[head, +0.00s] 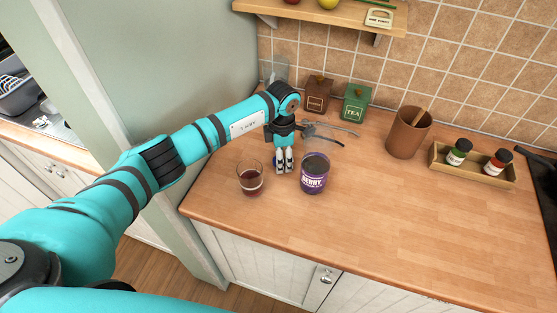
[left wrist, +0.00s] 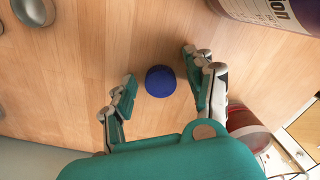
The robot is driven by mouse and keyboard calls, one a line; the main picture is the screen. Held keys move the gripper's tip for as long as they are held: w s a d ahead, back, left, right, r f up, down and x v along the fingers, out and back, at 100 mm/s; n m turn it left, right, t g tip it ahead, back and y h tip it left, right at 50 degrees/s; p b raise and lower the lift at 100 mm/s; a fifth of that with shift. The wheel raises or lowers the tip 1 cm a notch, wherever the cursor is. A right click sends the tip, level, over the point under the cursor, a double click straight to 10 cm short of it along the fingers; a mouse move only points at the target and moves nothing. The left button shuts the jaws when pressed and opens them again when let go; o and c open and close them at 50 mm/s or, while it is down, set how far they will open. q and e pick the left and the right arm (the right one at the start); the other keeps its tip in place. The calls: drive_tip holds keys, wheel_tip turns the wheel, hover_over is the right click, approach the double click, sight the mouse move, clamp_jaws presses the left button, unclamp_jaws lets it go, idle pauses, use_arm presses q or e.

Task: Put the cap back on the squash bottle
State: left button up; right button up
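The squash bottle (head: 314,175) stands upright on the wooden counter, with a purple berry label and a dark top. Part of its label also shows at the upper right of the left wrist view (left wrist: 275,12). The cap (left wrist: 160,81) is a small round blue disc on the counter in the left wrist view; in the head view I cannot make it out. My left gripper (head: 284,168) points down between the glass and the bottle. In the left wrist view its fingers (left wrist: 162,88) are open on either side of the cap, with gaps. My right gripper is not in view.
A glass of dark red drink (head: 250,182) stands close left of my left gripper. Grey metal utensils (head: 330,132) lie behind it. Brown (head: 318,95) and green (head: 354,103) canisters, a brown pot (head: 408,133) and a wooden spice tray (head: 470,176) line the back. The front right counter is clear.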

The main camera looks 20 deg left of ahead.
use_arm(q)
drive_tip(key=shift+w+a, duration=0.1)
drive_tip(key=c, duration=0.6)
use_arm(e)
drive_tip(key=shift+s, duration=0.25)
use_arm(q)
drive_tip(key=shift+r, duration=0.3)
wheel_tip(320, 180, up, 9)
drive_tip(key=p, duration=0.4)
drive_tip(key=shift+r, duration=0.15)
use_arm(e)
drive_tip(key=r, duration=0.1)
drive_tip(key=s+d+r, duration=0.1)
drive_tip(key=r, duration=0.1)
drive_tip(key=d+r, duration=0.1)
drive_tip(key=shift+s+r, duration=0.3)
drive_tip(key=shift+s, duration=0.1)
